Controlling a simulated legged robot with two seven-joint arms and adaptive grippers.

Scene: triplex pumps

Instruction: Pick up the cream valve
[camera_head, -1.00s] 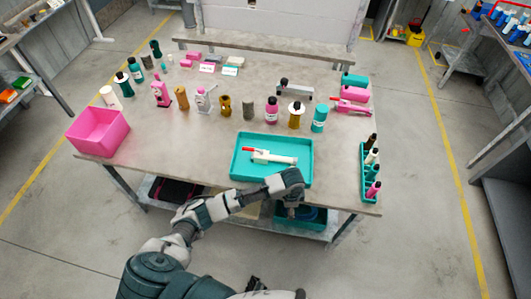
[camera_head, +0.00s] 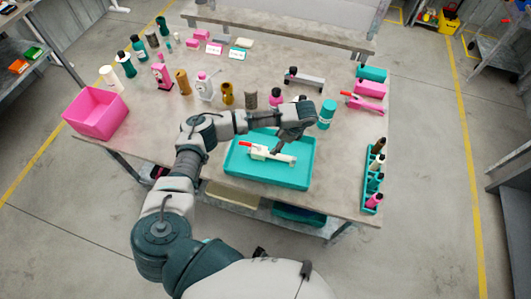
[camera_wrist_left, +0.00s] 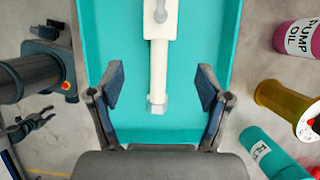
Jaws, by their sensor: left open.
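The cream valve (camera_head: 259,153) lies in the teal tray (camera_head: 238,178), its red handle tip toward the left. My left arm reaches over the tray from the left. My left gripper (camera_head: 279,150) points down over the right part of the valve and hides some of it. In the left wrist view, the valve's pale pipe (camera_wrist_left: 159,65) runs between the two spread fingers of the left gripper (camera_wrist_left: 160,80). Neither finger touches it. A dark claw, apparently my right gripper (camera_wrist_left: 30,125), shows small at the left of that view; its jaw state is unclear.
Several bottles stand behind the tray, including a teal one (camera_head: 326,114) and a pink pump oil bottle (camera_wrist_left: 301,38). A teal rack (camera_head: 367,185) of small bottles is at right. A pink bin (camera_head: 96,112) is at left, with bare tabletop between bin and tray.

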